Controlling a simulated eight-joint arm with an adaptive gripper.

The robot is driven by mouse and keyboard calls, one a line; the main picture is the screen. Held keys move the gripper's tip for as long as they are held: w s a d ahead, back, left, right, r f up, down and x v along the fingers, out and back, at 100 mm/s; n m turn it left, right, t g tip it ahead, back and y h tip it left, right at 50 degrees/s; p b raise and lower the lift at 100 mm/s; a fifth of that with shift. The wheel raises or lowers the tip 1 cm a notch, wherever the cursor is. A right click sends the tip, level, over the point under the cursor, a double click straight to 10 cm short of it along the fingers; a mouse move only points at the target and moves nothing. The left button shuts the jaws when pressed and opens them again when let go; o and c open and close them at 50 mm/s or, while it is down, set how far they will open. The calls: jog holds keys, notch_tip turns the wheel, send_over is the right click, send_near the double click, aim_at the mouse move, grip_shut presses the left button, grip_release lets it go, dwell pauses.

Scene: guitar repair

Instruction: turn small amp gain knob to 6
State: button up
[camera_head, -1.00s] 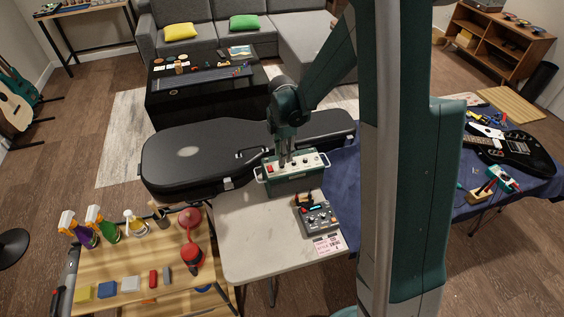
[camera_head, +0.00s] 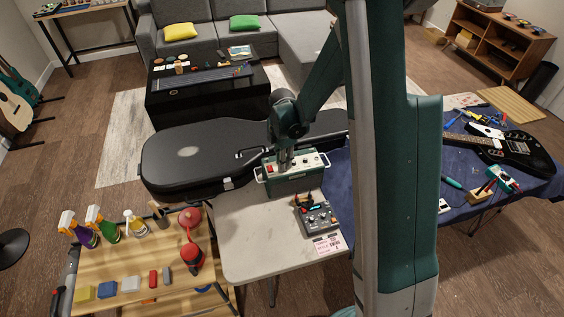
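The small amp (camera_head: 291,183) is a green box with a pale top panel and side handles. It stands at the back of the light table. Its top panel carries a red part at the left and several small knobs, too small to read. My gripper (camera_head: 284,167) points down at the left half of this panel. Its fingertips are small and partly merge with the panel, so I cannot tell whether they touch a knob or how far apart they are.
A grey device with knobs (camera_head: 319,216) and a pink-white card (camera_head: 328,245) lie in front of the amp. A black guitar case (camera_head: 190,160) lies behind. A wooden bench (camera_head: 130,262) with bottles stands at left. The light table's front left (camera_head: 250,250) is clear.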

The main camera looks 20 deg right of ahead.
grip_shut()
jog(key=shift+f+m+b, duration=0.1)
jog(key=shift+m+b, duration=0.35)
jog(key=shift+m, duration=0.05)
jog(key=m+b, duration=0.2)
jog(key=shift+m, duration=0.3)
jog(key=m+b, duration=0.2)
jog(key=m, duration=0.2)
jog(key=shift+m+b, duration=0.3)
jog(key=m+b, duration=0.2)
jog(key=m, duration=0.3)
jog(key=m+b, duration=0.1)
jog(key=m, duration=0.3)
jog(key=shift+m, duration=0.3)
